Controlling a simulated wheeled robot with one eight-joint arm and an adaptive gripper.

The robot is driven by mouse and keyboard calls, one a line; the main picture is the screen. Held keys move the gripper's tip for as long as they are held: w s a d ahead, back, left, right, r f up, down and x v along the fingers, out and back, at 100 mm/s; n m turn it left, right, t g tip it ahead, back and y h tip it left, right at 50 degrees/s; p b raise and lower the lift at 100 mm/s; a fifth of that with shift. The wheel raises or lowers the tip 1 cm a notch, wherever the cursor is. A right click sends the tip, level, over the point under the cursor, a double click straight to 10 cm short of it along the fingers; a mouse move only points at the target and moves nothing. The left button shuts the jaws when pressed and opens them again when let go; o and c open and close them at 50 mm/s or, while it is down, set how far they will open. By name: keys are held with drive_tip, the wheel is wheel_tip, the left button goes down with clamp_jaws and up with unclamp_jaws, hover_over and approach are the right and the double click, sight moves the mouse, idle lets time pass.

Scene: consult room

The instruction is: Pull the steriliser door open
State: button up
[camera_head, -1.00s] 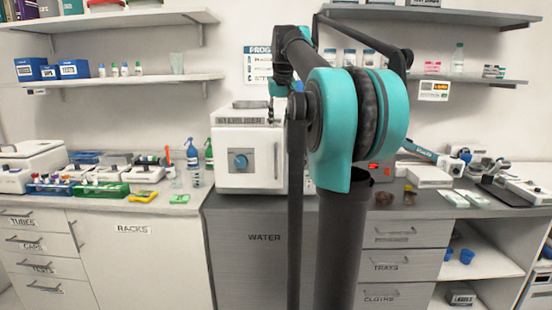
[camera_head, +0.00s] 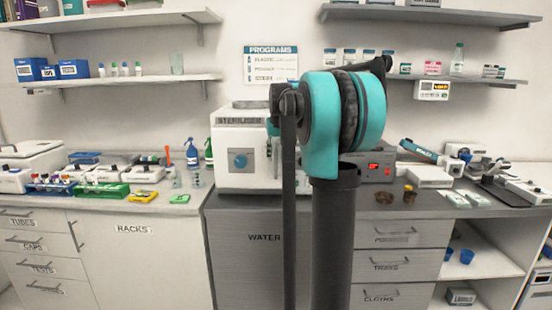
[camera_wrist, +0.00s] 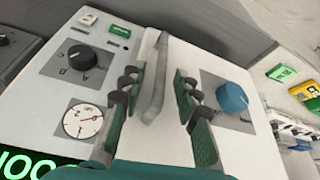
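The steriliser (camera_head: 228,178) is a white box on the counter with a teal dial (camera_head: 239,160) on its front. Its door looks shut in the head view, where my arm hides its right side. In the wrist view a long grey handle bar (camera_wrist: 152,92) stands out from the white front, and the teal dial (camera_wrist: 232,97) is to its right. My gripper (camera_wrist: 157,78) is open, one dark green-padded finger on each side of the handle. A gap shows on both sides; I cannot tell how deep the fingers reach.
A black knob (camera_wrist: 82,57), a round gauge (camera_wrist: 83,121) and a green display (camera_wrist: 30,166) are left of the handle.

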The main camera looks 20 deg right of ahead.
drive_tip(key=shift+x, duration=0.85)
drive_tip(key=shift+c, duration=0.2)
clamp_jaws()
